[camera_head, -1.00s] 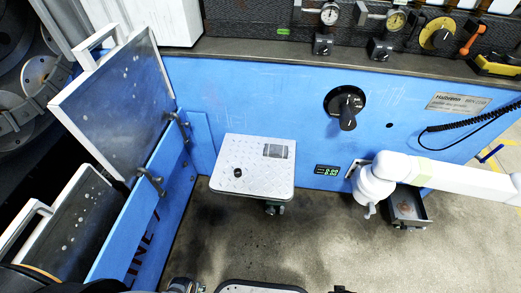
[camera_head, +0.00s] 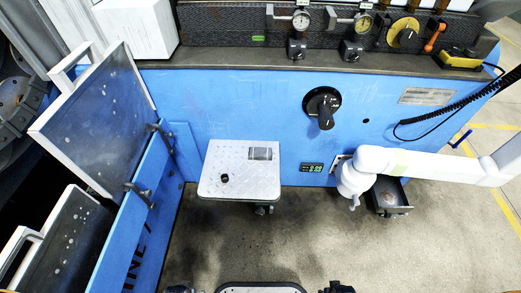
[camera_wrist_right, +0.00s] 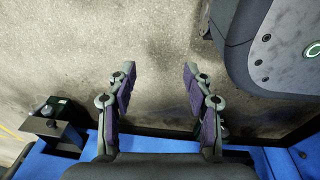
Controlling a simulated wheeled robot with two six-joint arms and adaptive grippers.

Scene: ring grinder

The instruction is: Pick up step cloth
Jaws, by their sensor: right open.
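A small grey flat piece (camera_head: 260,153), which looks like the folded cloth, lies near the back right of the pale step (camera_head: 238,188) in the head view. My right arm comes in from the right, its wrist to the right of the step and away from the cloth. The gripper is mostly hidden under that wrist in the head view. In the right wrist view my right gripper (camera_wrist_right: 158,70) is open and empty, its two fingers apart over bare floor. The cloth does not show in that view. My left gripper is not in view.
A dark round knob-like piece (camera_head: 224,178) sits on the step. The blue machine front (camera_head: 230,100) stands behind it, with a black handle (camera_head: 325,105). A small open drawer (camera_head: 388,198) is near my right wrist. A hinged metal panel (camera_head: 95,120) stands left.

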